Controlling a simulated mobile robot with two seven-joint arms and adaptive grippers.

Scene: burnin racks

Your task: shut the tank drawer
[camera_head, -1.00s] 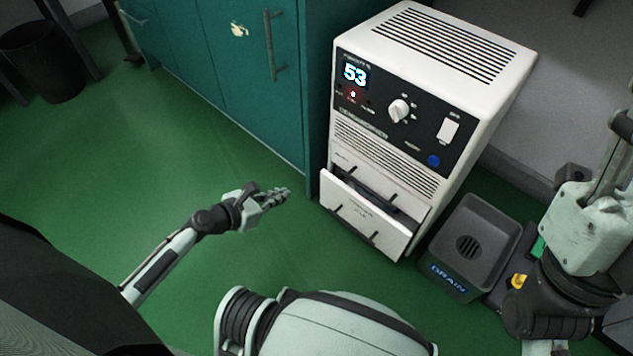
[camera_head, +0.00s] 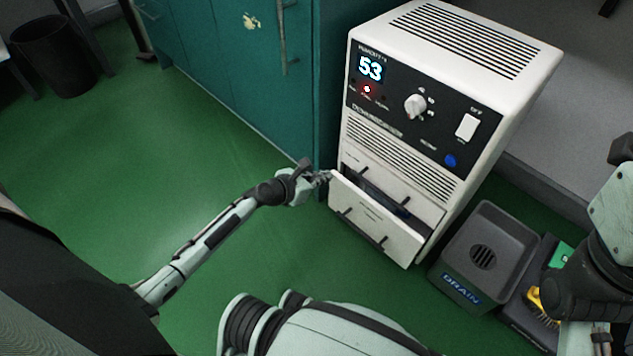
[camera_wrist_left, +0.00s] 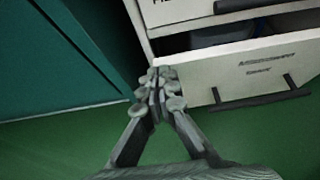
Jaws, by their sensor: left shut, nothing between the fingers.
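The tank drawer (camera_head: 376,222) is the white lower front of the white dehumidifier (camera_head: 398,158). It stands partly open, with a dark gap above its front panel. In the left wrist view the drawer front (camera_wrist_left: 237,82) has a dark bar handle, and something bluish shows inside the gap. My left gripper (camera_head: 322,178) is shut and empty at the left edge of the drawer front. In the left wrist view its fingertips (camera_wrist_left: 158,88) are together, close beside or against the drawer's left edge; I cannot tell whether they touch. My right gripper is not clearly seen.
A teal cabinet (camera_head: 245,75) stands close to the left of the dehumidifier. A grey drain bin (camera_head: 485,252) sits on the floor to its right, next to a tray with a yellow brush (camera_head: 541,303). A dark bin (camera_head: 50,55) stands far left. The green floor in front is clear.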

